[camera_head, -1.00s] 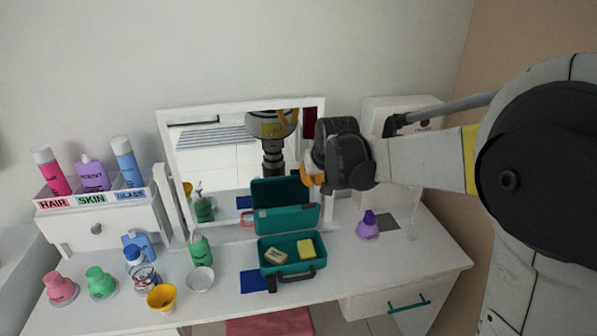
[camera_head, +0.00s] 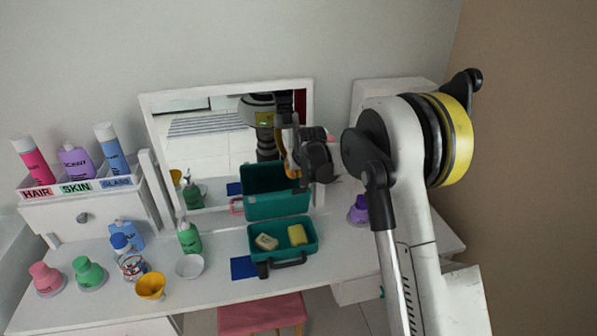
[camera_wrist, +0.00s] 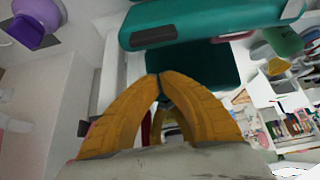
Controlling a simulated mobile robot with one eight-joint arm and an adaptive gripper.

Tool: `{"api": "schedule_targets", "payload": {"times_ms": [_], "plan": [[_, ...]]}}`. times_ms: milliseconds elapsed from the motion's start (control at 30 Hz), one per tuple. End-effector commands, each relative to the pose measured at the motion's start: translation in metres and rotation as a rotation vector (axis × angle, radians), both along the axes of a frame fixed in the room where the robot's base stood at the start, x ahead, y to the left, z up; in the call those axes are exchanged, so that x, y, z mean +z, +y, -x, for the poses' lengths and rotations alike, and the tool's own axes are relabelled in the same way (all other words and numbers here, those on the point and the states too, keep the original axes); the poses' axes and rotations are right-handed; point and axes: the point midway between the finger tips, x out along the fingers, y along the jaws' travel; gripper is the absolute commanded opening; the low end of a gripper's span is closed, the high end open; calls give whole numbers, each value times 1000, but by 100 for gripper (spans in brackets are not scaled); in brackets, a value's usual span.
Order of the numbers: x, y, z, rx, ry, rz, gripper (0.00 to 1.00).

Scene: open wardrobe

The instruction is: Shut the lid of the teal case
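The teal case stands open on the white dressing table. Its base (camera_head: 284,254) holds a cream soap bar (camera_head: 267,242) and a yellow sponge (camera_head: 298,235). Its lid (camera_head: 278,207) is raised at the back, on the mirror side; it also shows in the wrist view (camera_wrist: 225,20). A darker teal panel behind it looks like its reflection. My gripper (camera_head: 292,168) is at the lid's upper right, by the mirror. In the wrist view its orange fingertips (camera_wrist: 160,77) meet with nothing between them, apart from the lid in the picture. Contact is unclear in the head view.
The mirror (camera_head: 205,150) stands close behind the lid. A purple bottle (camera_head: 358,210) stands right of the case, partly behind my arm. A green pump bottle (camera_head: 189,238), a white bowl (camera_head: 190,266) and a yellow cup (camera_head: 151,286) stand left. A pink stool (camera_head: 262,314) is below.

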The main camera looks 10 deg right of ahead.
Motion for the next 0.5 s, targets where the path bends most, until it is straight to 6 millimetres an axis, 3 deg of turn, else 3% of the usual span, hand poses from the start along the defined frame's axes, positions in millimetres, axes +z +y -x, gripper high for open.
{"api": "schedule_targets", "payload": {"times_ms": [33, 200, 500], "plan": [[-3, 0, 11, 0, 1, 0, 0], [-7, 0, 29, 0, 1, 0, 0], [-7, 0, 34, 0, 1, 0, 0]]}}
